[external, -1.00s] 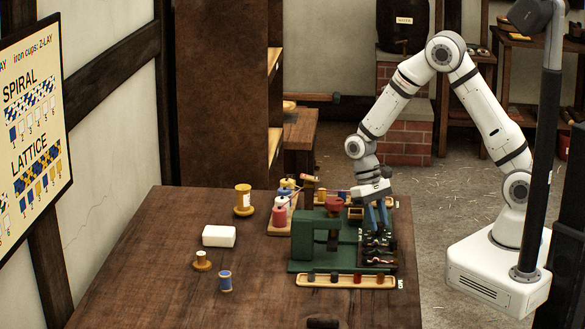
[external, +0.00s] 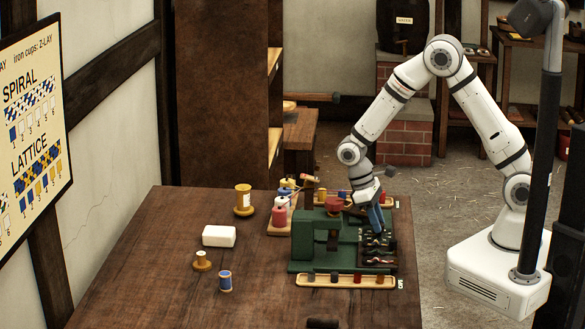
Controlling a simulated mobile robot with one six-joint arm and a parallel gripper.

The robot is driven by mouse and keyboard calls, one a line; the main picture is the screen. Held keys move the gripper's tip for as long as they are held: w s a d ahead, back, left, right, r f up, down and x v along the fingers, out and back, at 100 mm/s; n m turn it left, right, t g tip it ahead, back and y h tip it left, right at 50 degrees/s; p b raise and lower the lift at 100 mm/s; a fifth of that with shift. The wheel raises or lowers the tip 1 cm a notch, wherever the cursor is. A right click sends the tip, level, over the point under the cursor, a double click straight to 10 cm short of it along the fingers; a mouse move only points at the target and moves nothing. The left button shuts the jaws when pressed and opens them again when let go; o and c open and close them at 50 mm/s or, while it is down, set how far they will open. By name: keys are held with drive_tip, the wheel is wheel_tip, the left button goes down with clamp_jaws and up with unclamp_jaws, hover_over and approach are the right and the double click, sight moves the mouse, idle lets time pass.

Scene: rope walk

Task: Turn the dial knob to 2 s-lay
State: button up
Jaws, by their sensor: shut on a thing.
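My gripper (external: 379,226) reaches down with blue fingers at the far end of a dark panel (external: 392,262), beside the green machine (external: 306,240). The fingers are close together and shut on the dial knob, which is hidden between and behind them. The dial's markings, including 2 s-lay, are too small to read, so I cannot tell where the knob points. Several small dark levers or hooks sit on the panel just in front of the fingertips.
A wooden tray with small pegs (external: 308,281) lies in front of the machine. A red cup (external: 334,203) tops the machine. Red, blue and yellow spools stand behind it. A white block (external: 219,236) and a blue spool (external: 225,281) stand left. The table's left side is mostly clear.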

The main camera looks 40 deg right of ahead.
sight(368, 238)
drive_tip(key=n+t+h, duration=0.1)
drive_tip(key=n, duration=0.3)
drive_tip(key=shift+a+n, duration=0.15)
drive_tip(key=shift+n, duration=0.15)
drive_tip(key=shift+s+n+t+h+b, duration=0.1)
drive_tip(key=shift+n+t+h+b, duration=0.3)
drive_tip(key=shift+n, duration=0.85)
drive_tip(key=shift+s+n+t+h, duration=0.1)
drive_tip(key=shift+n+t, duration=0.6)
drive_tip(key=shift+n, duration=0.55)
drive_tip(key=o, duration=1)
drive_tip(key=shift+c, duration=0.2)
drive_tip(key=v, duration=0.8)
